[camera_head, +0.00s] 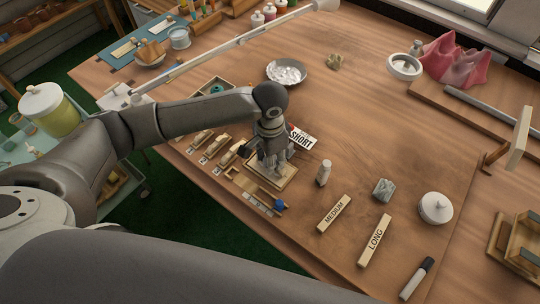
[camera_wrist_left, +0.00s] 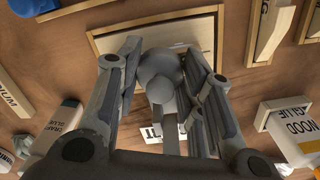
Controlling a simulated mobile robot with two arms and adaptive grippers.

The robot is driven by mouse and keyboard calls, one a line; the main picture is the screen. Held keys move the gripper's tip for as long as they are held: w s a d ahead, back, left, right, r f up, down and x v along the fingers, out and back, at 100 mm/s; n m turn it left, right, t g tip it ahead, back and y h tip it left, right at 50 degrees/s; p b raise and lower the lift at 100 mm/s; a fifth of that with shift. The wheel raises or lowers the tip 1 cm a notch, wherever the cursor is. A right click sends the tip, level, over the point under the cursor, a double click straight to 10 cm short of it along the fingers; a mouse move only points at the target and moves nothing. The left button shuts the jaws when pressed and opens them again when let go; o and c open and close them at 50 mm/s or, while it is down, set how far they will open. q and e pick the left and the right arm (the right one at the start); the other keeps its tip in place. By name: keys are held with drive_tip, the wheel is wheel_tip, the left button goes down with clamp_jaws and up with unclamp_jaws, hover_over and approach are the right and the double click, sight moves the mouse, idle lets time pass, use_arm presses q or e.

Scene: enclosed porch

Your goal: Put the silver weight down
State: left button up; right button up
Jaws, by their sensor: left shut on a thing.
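My left gripper (camera_head: 274,158) reaches down over a small light wooden tray (camera_head: 286,182) near the front edge of the workbench. In the left wrist view the gripper (camera_wrist_left: 165,105) is shut on the silver weight (camera_wrist_left: 158,72), a grey piece with a rounded knob between the fingers. The wooden tray (camera_wrist_left: 100,42) shows behind the weight. In the head view the fingers mostly hide the weight. I cannot tell whether its underside touches the tray. My right gripper is not in view.
A "SHORT" label block (camera_head: 301,138) lies just behind the gripper. A small bottle (camera_head: 323,173), a "MEDIUM" block (camera_head: 334,213) and a "LONG" block (camera_head: 375,240) lie to the right. Small wooden pieces (camera_head: 217,145) lie left. The bench behind, before the metal dish (camera_head: 287,72), is largely clear.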

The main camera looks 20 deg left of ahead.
use_arm(q)
drive_tip(key=o, duration=1.2)
drive_tip(key=shift+f, duration=0.1)
drive_tip(key=shift+c, duration=0.2)
wheel_tip(320, 180, up, 12)
drive_tip(key=shift+b, duration=0.3)
